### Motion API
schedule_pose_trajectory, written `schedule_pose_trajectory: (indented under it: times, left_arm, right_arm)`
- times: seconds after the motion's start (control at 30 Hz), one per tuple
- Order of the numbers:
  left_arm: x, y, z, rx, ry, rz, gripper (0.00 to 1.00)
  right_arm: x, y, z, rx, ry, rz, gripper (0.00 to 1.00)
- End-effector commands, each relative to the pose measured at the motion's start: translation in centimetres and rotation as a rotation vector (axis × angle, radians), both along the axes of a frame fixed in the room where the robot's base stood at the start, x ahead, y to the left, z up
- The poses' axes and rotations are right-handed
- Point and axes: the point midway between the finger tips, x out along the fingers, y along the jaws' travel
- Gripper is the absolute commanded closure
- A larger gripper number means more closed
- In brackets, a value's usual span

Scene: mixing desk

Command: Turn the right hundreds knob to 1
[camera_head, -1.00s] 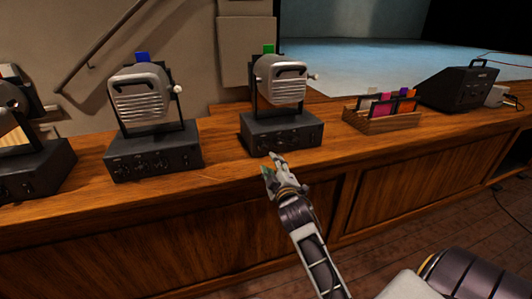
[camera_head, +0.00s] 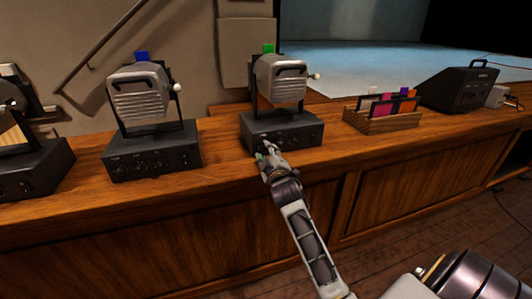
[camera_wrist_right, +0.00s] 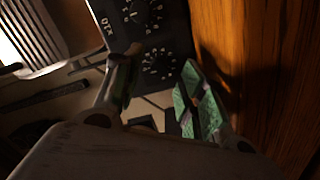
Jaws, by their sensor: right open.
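The right lamp unit (camera_head: 281,80) has a silver slatted head, a green tag on top and a dark base box (camera_head: 300,134) with a row of knobs on its front. My right gripper (camera_head: 267,153) is at the left end of that front and hides the knobs there. In the right wrist view, a dark round knob (camera_wrist_right: 159,64) with white marks around it lies just beyond and between the open fingertips of the gripper (camera_wrist_right: 155,82). I cannot tell whether they touch it. A second knob (camera_wrist_right: 146,13) is farther up the panel. The knob settings are not readable. My left gripper is not in view.
A similar lamp unit with a blue tag (camera_head: 143,56) stands to the left, another at the far left edge. A wooden rack of coloured cards (camera_head: 383,123) and a black box (camera_head: 460,89) stand to the right. The wooden desk top (camera_head: 222,153) is clear between the lamp units.

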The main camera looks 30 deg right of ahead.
Motion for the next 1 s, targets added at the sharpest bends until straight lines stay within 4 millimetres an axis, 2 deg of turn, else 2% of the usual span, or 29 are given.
schedule_pose_trajectory:
  times: [0.3, 0.67, 1.0]
  left_arm:
    - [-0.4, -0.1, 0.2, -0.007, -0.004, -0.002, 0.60]
    - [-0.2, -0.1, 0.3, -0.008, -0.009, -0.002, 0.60]
    - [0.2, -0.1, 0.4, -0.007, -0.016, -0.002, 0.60]
  right_arm:
    - [1.6, -0.5, 0.0, 0.000, 0.000, 0.000, 0.59]
    - [1.7, -0.6, 0.0, 0.000, 0.000, 0.000, 0.59]
    - [1.7, -0.6, 0.0, 0.000, 0.000, 0.000, 1.00]
